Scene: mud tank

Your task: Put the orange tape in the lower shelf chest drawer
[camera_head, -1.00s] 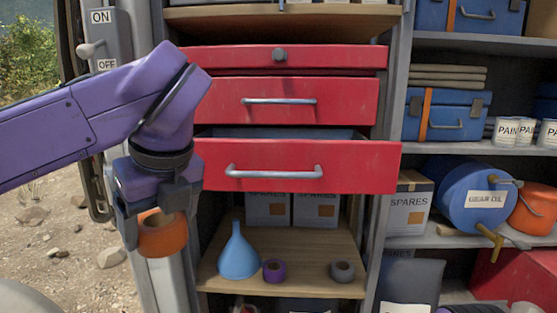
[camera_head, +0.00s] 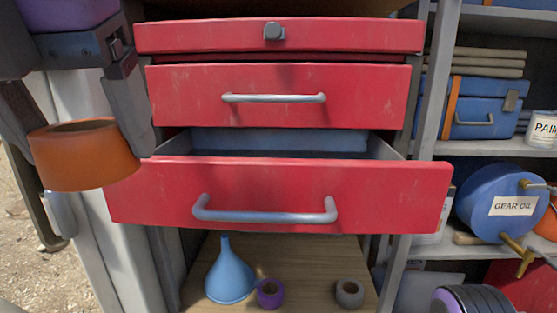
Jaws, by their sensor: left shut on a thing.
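The orange tape (camera_head: 85,160) is a thick roll at the left of the head view. My left gripper (camera_head: 85,135) is shut on it, with a dark finger on either side of the roll. It holds the tape in front of and beside the left end of the lowest red drawer (camera_head: 300,178). This drawer is pulled out, and its blue-grey inside shows behind the front panel. Its floor is mostly hidden by that panel. My right gripper is not in view.
Two red drawers (camera_head: 200,97) above are shut. A blue funnel (camera_head: 231,275), a purple tape (camera_head: 270,293) and a grey tape (camera_head: 349,292) sit on the wooden shelf (camera_head: 310,265) below. A grey post (camera_head: 425,110) stands right of the drawers.

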